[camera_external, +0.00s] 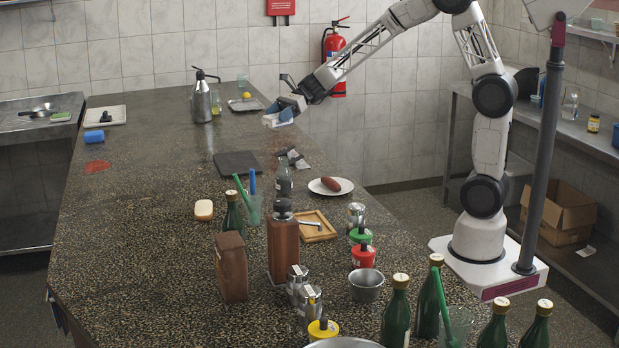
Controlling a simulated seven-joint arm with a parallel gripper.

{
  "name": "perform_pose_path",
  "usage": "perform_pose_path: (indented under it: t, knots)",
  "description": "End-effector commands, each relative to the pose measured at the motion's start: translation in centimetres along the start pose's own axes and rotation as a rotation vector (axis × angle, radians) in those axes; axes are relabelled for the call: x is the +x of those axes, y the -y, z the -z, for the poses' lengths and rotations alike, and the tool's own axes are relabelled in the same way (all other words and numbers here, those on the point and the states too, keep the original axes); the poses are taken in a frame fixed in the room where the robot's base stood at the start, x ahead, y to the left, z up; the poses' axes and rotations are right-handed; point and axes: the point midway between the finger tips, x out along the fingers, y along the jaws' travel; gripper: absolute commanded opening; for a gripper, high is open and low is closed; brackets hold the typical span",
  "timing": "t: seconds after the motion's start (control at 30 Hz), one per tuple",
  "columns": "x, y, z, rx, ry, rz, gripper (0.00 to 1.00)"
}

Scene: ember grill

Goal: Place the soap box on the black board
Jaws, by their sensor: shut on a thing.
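My gripper (287,106) is shut on a small white and light-blue box, the soap box (276,118). It is held in the air, near the right edge of the counter's far part. The black board (238,163) lies flat on the speckled counter, below and to the left of the gripper in the picture. Its top looks bare. The fingertips are small in view and partly hidden by the box.

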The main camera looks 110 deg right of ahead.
Motion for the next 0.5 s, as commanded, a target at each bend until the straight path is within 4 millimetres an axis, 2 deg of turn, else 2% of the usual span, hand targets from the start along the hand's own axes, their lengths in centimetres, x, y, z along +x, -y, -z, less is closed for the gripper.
perform_pose_path:
  t: [0.03,0.1,0.2,0.33,0.5]
  knots:
    - [0.7,0.0,1.8,0.006,-0.001,-0.001,0.4]
    - [1.6,0.0,3.9,0.006,-0.001,-0.002,0.4]
    - [2.6,0.0,6.2,0.002,-0.001,-0.001,0.4]
    - [3.5,0.0,8.3,0.002,0.0,0.0,0.4]
    - [3.9,0.0,9.3,0.0,0.0,0.001,0.4]
